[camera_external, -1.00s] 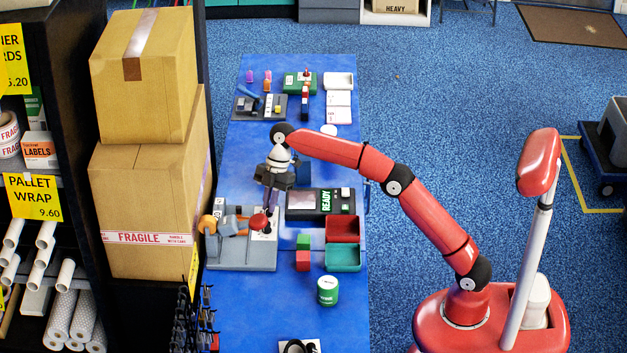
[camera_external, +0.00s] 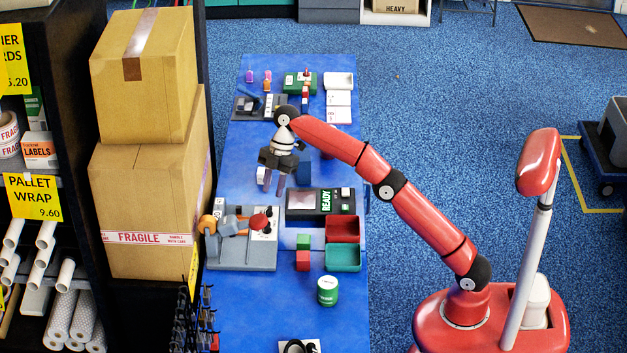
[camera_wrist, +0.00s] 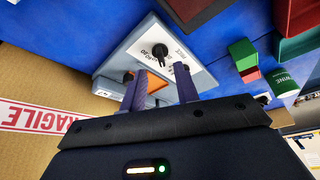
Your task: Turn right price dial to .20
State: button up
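The grey pricing machine (camera_external: 240,262) stands on the blue table in the external view, with an orange part and a red knob at its top. Its white dial panel (camera_wrist: 150,40) shows in the wrist view. One black dial (camera_wrist: 160,50) is in clear view, with a ".20" marking beside it. A second dark dial (camera_wrist: 181,67) is partly hidden by a finger. I cannot read either setting for certain. My gripper (camera_external: 271,184) is open and empty, raised above and behind the machine. Its two fingers (camera_wrist: 161,74) are apart, with nothing between them.
A black device marked READY (camera_external: 320,202) is right of the machine. Red (camera_external: 342,230) and teal (camera_external: 344,258) trays, small green and red blocks (camera_external: 303,260) and a green can (camera_external: 327,291) stand nearby. Stacked cartons (camera_external: 150,205) rise on the left.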

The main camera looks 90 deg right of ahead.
jog(key=s+d, duration=0.5)
jog(key=d, duration=0.5)
jog(key=shift+s, duration=0.4)
jog(key=s+a+r+m+h, duration=0.25)
jog(key=s+a, duration=0.25)
jog(key=a, duration=0.5)
jog(key=s+a+r+m+h, duration=0.1)
jog(key=s+a+r+m, duration=0.3)
jog(key=a, duration=0.6)
jog(key=s+a+f+m+t, duration=0.1)
jog(key=s+a+f+m, duration=0.1)
jog(key=s+f, duration=0.6)
jog(key=s+a+f+m+t, duration=0.2)
jog(key=s+a+f, duration=0.3)
jog(key=s, duration=1)
notch_tip(320, 180, down, 4)
jog(key=shift+s+r+m, duration=0.25)
jog(key=shift+m, duration=0.5)
